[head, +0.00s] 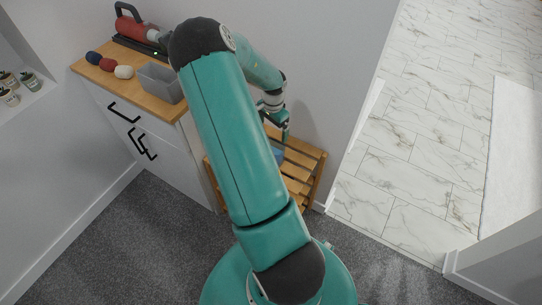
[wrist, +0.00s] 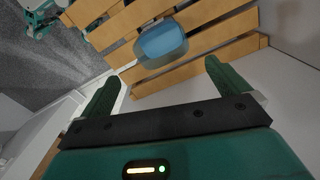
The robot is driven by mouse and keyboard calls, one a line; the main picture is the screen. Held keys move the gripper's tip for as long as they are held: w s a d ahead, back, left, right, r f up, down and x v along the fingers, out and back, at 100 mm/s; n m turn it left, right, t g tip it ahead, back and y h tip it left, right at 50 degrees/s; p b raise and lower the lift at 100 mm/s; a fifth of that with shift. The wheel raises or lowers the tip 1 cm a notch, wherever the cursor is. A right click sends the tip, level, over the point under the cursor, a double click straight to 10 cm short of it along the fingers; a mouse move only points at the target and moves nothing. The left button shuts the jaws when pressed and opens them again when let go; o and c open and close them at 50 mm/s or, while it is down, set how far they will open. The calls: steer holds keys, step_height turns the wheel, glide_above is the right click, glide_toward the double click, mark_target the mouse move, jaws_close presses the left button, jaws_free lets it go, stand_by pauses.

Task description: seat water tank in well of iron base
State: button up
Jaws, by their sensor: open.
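The water tank (wrist: 163,42) is a translucent blue container lying on a slatted wooden rack in the wrist view. In the head view only a small blue part of the tank (head: 278,154) shows beside my arm. My gripper (wrist: 160,80) is open and empty, with its two green fingers apart and the tank beyond them, not touching. In the head view my gripper (head: 277,124) hangs above the rack. The iron base (head: 140,46) looks like the dark base under a red and grey iron on the counter, partly hidden by my arm; its well cannot be made out.
The slatted wooden rack (head: 300,170) stands low against the wall. The wooden counter (head: 108,82) holds a grey open bin (head: 160,82) and several rolled cloths (head: 108,64) near the iron. A white cabinet with black handles is below. Grey carpet is clear in front.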

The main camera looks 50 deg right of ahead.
step_height(320, 180, down, 14)
steer(key=shift+d, duration=0.1)
stand_by(0.5)
steer(key=shift+c, duration=0.2)
steer(key=c, duration=1)
steer(key=shift+c, duration=0.2)
steer(key=shift+w+r, duration=0.1)
steer(key=shift+r, duration=0.15)
